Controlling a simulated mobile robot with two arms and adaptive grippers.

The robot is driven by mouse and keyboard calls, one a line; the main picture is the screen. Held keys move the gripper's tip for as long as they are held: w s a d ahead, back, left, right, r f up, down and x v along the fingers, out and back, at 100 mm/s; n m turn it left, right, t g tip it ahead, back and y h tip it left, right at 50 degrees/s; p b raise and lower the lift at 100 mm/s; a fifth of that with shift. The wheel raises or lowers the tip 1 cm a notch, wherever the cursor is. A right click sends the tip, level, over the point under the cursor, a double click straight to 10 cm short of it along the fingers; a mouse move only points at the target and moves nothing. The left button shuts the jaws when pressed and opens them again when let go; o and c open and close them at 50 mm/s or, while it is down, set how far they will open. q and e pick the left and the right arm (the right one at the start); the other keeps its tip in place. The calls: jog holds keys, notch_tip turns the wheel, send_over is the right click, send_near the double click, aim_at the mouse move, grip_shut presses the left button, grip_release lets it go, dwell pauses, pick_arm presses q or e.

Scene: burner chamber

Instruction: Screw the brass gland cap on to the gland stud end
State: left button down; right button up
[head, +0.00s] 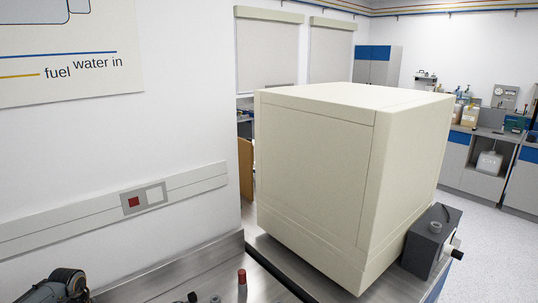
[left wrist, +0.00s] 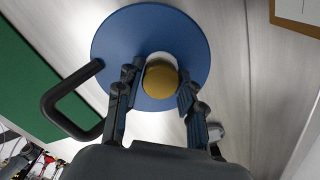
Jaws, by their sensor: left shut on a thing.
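In the left wrist view, my left gripper (left wrist: 159,78) is shut on a round, brass-coloured piece that looks like the brass gland cap (left wrist: 162,82). The cap shows between the two dark fingers, with a pale edge at its top. Behind it is a large blue disc (left wrist: 190,32); whether the cap touches the disc I cannot tell. I cannot make out the gland stud end in either view; the cap and fingers may hide it. In the head view only part of my left arm shows at the lower left. My right gripper is not in view.
A black bent handle (left wrist: 62,103) stands beside the blue disc. In the head view a large cream cabinet (head: 315,170) stands on the metal bench, with a dark grey box (head: 422,247) at its right.

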pick_arm(q)
jog(key=shift+f, duration=0.1)
jog(key=shift+f+m+b, duration=0.2)
jog(key=shift+m+b, duration=0.55)
jog(key=shift+m, duration=0.45)
jog(key=m+b, duration=0.2)
jog(key=m, duration=0.4)
jog(key=shift+s+b, duration=0.15)
jog(key=shift+b, duration=0.15)
jog(key=shift+m+b, duration=0.3)
jog(key=shift+m, duration=0.6)
jog(key=shift+r+m, duration=0.1)
jog(key=shift+m, duration=0.7)
jog(key=shift+s, duration=0.1)
